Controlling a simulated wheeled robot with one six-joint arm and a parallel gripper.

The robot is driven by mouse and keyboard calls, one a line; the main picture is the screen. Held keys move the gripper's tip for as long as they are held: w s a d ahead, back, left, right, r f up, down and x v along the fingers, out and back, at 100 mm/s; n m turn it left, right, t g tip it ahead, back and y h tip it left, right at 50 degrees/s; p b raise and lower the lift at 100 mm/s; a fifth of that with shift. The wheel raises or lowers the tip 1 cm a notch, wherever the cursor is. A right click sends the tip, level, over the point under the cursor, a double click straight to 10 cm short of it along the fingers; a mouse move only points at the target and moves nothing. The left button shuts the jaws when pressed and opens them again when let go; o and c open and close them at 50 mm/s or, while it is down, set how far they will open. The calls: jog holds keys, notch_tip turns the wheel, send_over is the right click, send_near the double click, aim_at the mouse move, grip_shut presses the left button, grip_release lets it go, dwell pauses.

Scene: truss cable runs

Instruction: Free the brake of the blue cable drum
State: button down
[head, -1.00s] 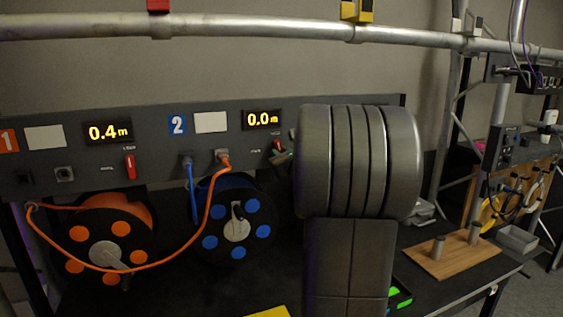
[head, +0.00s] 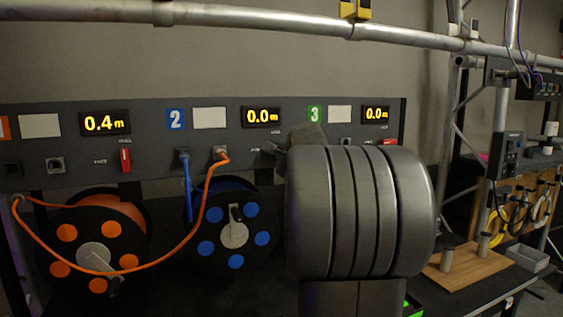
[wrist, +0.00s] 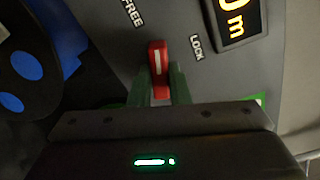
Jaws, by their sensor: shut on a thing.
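The blue cable drum (head: 236,234) stands below panel section 2 in the head view, and part of it shows in the wrist view (wrist: 30,70). Its red brake lever (wrist: 158,65) sits between the green fingers of my gripper (wrist: 157,88), which are shut on it. The FREE mark (wrist: 133,12) is up and left of the lever; the LOCK mark (wrist: 196,47) is to its right. I cannot tell which mark the lever points to.
An orange drum (head: 92,245) stands at the left, with its own red lever (head: 126,160) upright. An orange cable (head: 190,240) hangs in front of the drums to a socket in section 2. A metal truss tube (head: 220,20) crosses above. A wooden board (head: 465,268) lies at the right.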

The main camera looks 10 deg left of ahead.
jog(key=shift+n+b, duration=1.4)
jog(key=shift+n, duration=0.5)
jog(key=c, duration=1.4)
grip_release()
jog(key=shift+o, duration=0.2)
jog(key=shift+s, duration=0.1)
jog(key=b+v, duration=0.2)
jog(key=v, duration=1.1)
jog(key=shift+s+d+b, duration=0.25)
jog(key=shift+d+b, duration=0.05)
jog(key=shift+b, duration=0.1)
